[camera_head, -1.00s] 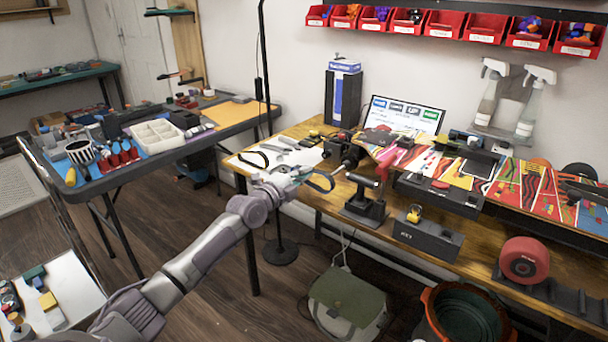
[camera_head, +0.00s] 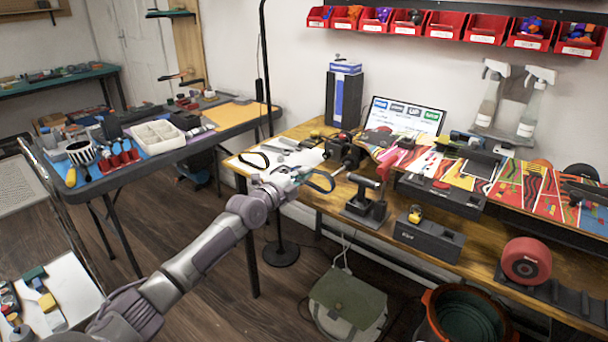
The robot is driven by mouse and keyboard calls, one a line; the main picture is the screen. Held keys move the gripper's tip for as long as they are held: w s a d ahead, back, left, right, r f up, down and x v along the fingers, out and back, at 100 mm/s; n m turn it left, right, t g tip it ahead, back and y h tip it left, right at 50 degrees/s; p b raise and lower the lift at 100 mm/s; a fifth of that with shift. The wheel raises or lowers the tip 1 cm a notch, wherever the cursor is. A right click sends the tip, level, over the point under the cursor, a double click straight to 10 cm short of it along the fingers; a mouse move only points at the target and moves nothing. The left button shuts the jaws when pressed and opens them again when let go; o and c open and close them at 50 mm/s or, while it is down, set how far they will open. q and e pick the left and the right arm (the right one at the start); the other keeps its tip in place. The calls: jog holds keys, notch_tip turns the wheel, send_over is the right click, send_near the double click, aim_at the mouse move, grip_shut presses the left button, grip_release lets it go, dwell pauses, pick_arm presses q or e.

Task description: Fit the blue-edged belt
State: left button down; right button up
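The blue-edged belt (camera_head: 322,191) is a thin dark loop with a blue edge, at the tip of my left gripper (camera_head: 303,173). The gripper appears shut on it, over the left part of the workbench; the fingers are small and partly hidden. The loop sticks out to the right of the gripper. A black machine with round parts (camera_head: 343,151) stands just behind and to the right of the loop, with a gap that I cannot judge. A second dark loop (camera_head: 253,160) lies on the bench's left end. My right gripper is not in view.
A black stand (camera_head: 366,200) and a dark box with a yellow knob (camera_head: 428,237) are at the bench's front edge. A colourful board (camera_head: 485,172) lies to the right. A screen (camera_head: 405,116) and a blue-black box (camera_head: 343,95) stand at the back.

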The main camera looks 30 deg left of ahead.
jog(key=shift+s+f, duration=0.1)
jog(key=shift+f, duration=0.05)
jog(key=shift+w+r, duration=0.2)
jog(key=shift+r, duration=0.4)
pick_arm(q)
jog(key=shift+w+b, duration=0.15)
jog(key=shift+b, duration=0.15)
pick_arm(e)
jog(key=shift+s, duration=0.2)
pick_arm(q)
jog(key=shift+w+b, duration=0.4)
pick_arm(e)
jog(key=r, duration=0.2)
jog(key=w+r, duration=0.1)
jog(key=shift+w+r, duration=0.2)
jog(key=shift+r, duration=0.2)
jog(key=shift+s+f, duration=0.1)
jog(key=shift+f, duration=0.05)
